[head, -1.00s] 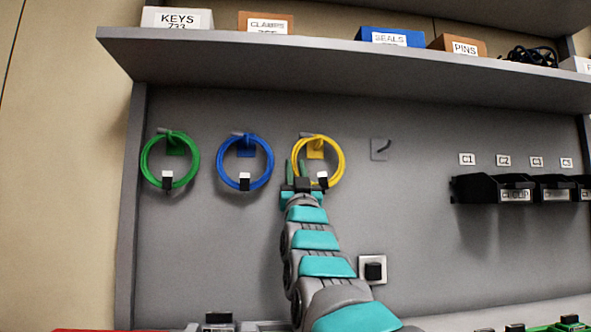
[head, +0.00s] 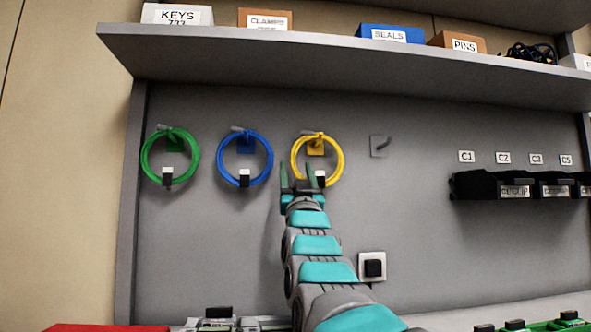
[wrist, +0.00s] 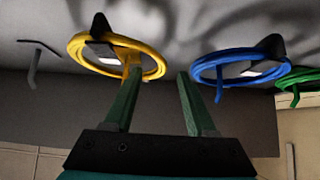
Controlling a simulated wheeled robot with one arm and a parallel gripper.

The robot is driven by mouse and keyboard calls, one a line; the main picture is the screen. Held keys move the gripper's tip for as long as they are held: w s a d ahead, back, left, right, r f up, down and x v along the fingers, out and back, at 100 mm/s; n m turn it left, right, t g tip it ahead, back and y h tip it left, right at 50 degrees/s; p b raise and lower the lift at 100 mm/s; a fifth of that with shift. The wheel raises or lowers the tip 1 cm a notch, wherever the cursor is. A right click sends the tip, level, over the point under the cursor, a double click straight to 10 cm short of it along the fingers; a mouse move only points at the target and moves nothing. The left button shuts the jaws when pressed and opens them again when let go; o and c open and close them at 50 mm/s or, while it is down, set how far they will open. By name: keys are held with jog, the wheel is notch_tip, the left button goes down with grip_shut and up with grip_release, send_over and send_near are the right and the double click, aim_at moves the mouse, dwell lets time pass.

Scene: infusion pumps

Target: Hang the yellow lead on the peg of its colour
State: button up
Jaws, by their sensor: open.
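The yellow lead (head: 343,163) is a coiled ring hanging on the peg with the yellow plate (head: 315,148). The coil also shows in the wrist view (wrist: 155,66), with its black-and-white plug at the bottom in the head view. My gripper (head: 298,170) is open and empty, just below and in front of the lower left part of the yellow coil. In the wrist view, the green fingers (wrist: 157,88) are spread apart. The left finger overlaps the yellow coil in the picture; whether it touches cannot be told.
A blue lead (head: 270,160) and a green lead (head: 198,160) hang on matching pegs to the left. A bare grey peg (head: 380,146) is to the right. A shelf (head: 340,67) overhangs the pegs, and black bins (head: 475,188) stand at the right.

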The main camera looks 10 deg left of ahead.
jog(key=s+d+b, duration=0.1)
jog(key=s+d, duration=0.2)
jog(key=s, duration=0.9)
jog(key=shift+d+f, duration=0.25)
jog(key=shift+f, duration=0.05)
jog(key=shift+s, duration=0.1)
